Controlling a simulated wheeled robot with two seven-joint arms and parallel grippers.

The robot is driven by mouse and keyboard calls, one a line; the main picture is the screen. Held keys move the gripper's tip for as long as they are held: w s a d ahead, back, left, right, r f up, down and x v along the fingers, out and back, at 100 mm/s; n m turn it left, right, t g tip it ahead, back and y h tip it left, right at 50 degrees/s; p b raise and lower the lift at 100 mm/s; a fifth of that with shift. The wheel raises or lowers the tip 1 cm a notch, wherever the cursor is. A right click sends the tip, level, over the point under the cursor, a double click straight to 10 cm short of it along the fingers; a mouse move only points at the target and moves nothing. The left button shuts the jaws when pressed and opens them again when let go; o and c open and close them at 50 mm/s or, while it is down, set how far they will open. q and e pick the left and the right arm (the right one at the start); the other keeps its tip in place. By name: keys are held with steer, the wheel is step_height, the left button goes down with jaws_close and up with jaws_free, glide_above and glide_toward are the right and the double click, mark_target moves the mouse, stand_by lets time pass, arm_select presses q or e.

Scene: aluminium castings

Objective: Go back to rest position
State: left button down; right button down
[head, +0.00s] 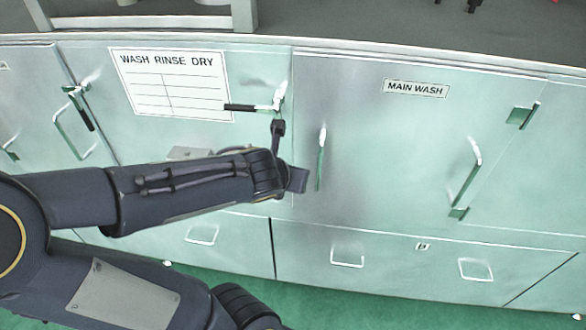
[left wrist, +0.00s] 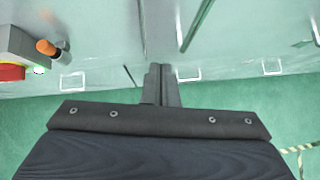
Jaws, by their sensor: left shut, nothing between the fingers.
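In the head view my left arm comes in from the left, its forearm lying across the front of the metal cabinets. My left gripper (head: 297,180) is a dark shape at the forearm's right end, largely foreshortened. In the left wrist view the fingers of this gripper (left wrist: 161,85) are closed together with nothing between them. Beyond them are the lower cabinet fronts and the green floor; they appear clear of the handles. My right gripper is in neither view.
The MAIN WASH door (head: 390,150) stands closed to the right, with a vertical handle (head: 321,160) near the gripper. A latch (head: 277,100) sits above the wrist. Green floor (left wrist: 90,95) is clear below.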

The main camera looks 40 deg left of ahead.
arm_select(q)
steer(key=shift+s+d+r, duration=0.1)
steer(key=shift+s+r, duration=0.05)
steer(key=s+d+f+n+g+h+b, duration=0.1)
steer(key=s+d+n, duration=0.4)
steer(key=n, duration=1.1)
steer(key=s+d+f+n+g+h+b, duration=0.1)
steer(key=s+d+n+h, duration=0.4)
steer(key=d+n, duration=0.5)
steer(key=f+n+h+b, duration=0.1)
steer(key=n+b, duration=0.1)
steer(key=n, duration=0.5)
steer(key=shift+s+f+g, duration=0.3)
steer(key=shift+f, duration=0.1)
